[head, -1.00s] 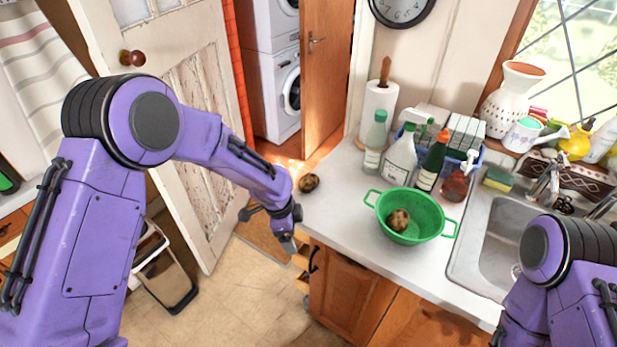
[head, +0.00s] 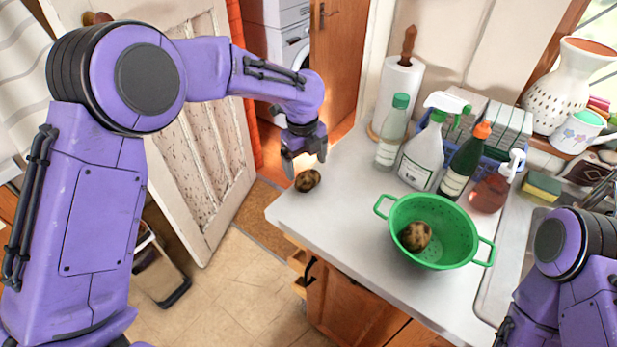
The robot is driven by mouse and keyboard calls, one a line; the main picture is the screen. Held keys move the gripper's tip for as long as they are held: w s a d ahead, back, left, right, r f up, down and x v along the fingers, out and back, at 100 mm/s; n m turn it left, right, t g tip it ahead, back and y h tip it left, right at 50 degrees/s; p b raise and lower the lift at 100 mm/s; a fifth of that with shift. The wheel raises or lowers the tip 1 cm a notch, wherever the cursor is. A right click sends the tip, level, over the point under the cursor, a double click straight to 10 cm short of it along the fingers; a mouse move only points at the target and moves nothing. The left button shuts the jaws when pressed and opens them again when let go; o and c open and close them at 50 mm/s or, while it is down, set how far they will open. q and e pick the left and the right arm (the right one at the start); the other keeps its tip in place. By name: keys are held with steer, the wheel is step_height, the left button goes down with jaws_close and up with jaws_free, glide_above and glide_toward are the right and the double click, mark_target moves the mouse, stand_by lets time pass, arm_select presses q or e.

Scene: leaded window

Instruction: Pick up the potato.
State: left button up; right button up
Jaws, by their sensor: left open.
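A brown, mottled potato (head: 308,180) lies on the light countertop (head: 340,222) near its left end. A second potato (head: 415,236) lies inside the green colander (head: 446,212). My left gripper (head: 305,170) is open, with its fingers pointing down just above and behind the potato on the counter. I cannot tell whether the fingers touch it. Nothing is between the fingers that I can see. My right arm shows at the lower right, but its gripper is out of the picture.
A clear bottle (head: 391,132), a white spray bottle (head: 421,155), a dark green bottle (head: 464,160) and a reddish soap bottle (head: 492,190) stand behind the colander. A paper towel roll (head: 397,95) stands at the back. The counter between potato and colander is clear.

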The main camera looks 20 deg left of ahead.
mark_target(307, 174)
arm_select(q)
steer(key=f, duration=0.2)
steer(key=f+p, duration=0.1)
steer(key=f, duration=0.1)
steer(key=f+p, duration=0.1)
steer(key=f, duration=0.1)
steer(key=shift+w, duration=0.35)
steer(key=shift+s, duration=0.1)
steer(key=c, duration=0.7)
steer(key=shift+c, duration=0.2)
steer(key=shift+r, duration=0.1)
